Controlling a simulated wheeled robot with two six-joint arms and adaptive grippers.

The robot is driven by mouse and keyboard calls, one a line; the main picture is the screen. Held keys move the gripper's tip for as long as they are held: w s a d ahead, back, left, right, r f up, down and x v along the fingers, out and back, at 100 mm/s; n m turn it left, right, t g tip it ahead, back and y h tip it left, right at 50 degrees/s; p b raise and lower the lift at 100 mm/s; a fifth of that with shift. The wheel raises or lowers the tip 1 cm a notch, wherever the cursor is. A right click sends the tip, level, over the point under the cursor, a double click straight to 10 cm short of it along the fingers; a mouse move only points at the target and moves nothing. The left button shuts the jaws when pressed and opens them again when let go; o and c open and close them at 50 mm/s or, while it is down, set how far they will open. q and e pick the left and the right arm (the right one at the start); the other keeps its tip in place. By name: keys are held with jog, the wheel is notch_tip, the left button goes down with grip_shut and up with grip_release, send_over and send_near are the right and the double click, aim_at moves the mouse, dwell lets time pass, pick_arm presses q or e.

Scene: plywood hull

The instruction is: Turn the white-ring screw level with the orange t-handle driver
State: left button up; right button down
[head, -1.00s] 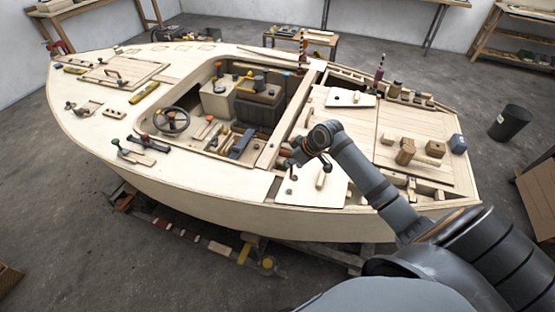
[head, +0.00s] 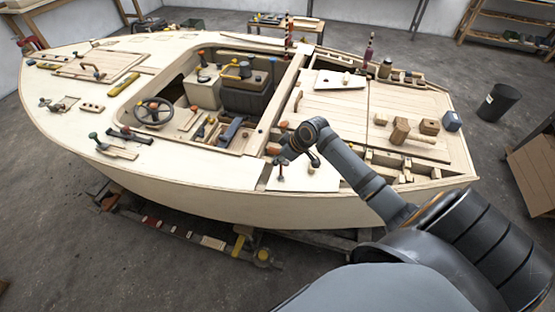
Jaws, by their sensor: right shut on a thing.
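My right gripper (head: 286,158) reaches over the near side of the hull, beside a pale hatch panel (head: 312,182). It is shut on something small. An orange piece (head: 273,149) shows at its fingertips and looks like the handle of the orange t-handle driver, but the gripper hides most of it. The white-ring screw cannot be made out at this size. I cannot tell whether the driver touches a screw. My left gripper is not in view.
A small dark-red knobbed thing (head: 279,171) stands close to the gripper on the near deck. The open cockpit with a steering wheel (head: 153,113) lies to the left. Wooden blocks (head: 400,130) stand on the rear deck. A black bin (head: 497,102) is on the floor at right.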

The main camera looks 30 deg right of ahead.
jog(key=n+b, duration=0.1)
jog(key=n, duration=0.1)
jog(key=n+g+y+b, duration=0.1)
jog(key=n, duration=0.1)
jog(key=n+g+y+b, duration=0.1)
jog(key=shift+s+a+f+n, duration=0.15)
jog(key=shift+f+n, duration=0.1)
jog(key=shift+n, duration=0.15)
jog(key=shift+a+n+g+y+b, duration=0.1)
jog(key=shift+n+g+y+b, duration=0.2)
jog(key=shift+n+b, duration=0.2)
jog(key=shift+s+r+n, duration=0.15)
jog(key=shift+r+n, duration=0.15)
jog(key=shift+p, duration=0.45)
jog(key=shift+f, duration=0.25)
